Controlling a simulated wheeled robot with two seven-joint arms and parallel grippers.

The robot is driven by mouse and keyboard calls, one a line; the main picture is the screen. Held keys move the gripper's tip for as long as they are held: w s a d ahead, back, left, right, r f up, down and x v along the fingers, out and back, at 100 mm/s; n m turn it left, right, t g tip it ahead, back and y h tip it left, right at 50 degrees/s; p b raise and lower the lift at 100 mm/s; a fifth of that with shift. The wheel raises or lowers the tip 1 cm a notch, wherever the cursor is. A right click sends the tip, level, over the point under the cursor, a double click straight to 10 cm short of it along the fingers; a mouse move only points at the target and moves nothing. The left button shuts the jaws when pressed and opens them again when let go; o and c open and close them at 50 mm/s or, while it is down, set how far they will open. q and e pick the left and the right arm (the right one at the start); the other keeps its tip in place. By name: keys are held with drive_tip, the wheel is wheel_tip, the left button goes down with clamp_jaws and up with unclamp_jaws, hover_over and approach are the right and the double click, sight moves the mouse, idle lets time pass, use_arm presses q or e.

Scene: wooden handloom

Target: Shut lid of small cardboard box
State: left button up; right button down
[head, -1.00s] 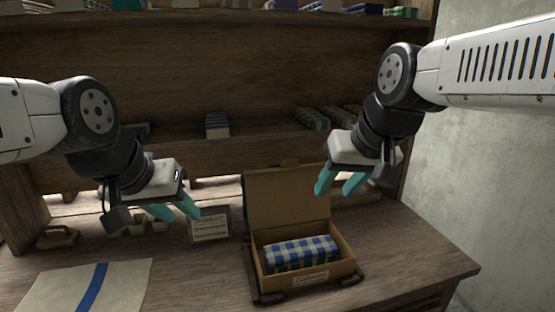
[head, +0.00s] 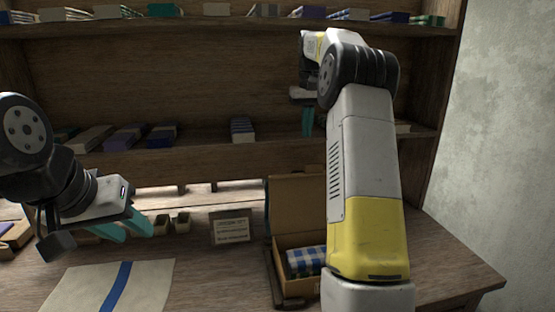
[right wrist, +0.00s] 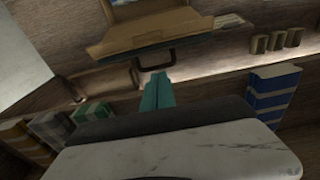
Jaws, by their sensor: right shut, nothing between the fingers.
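The small cardboard box (head: 288,240) stands on the wooden table with its lid (head: 295,203) raised upright at the back. A blue-and-white checked cloth bundle (head: 304,262) lies inside. My right arm hides the box's right part. My right gripper (head: 308,121) is beyond and above the lid, near the shelf, with empty fingers. In the right wrist view its teal fingers (right wrist: 157,91) are shut together, apart from the brown cardboard (right wrist: 145,32) at the top. My left gripper (head: 127,229) is open and empty, left of the box above the table.
A small printed sign (head: 232,229) stands left of the box. A cream cloth with a blue stripe (head: 112,287) lies at the front left. The back shelf (head: 200,150) holds several folded cloths close to my right gripper. The table's right side is clear.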

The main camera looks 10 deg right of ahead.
drive_tip(key=f, duration=1)
drive_tip(key=shift+w+f, duration=0.15)
drive_tip(key=shift+w, duration=0.25)
drive_tip(key=s, duration=0.3)
drive_tip(key=shift+a+r, duration=0.15)
drive_tip(key=shift+r, duration=0.2)
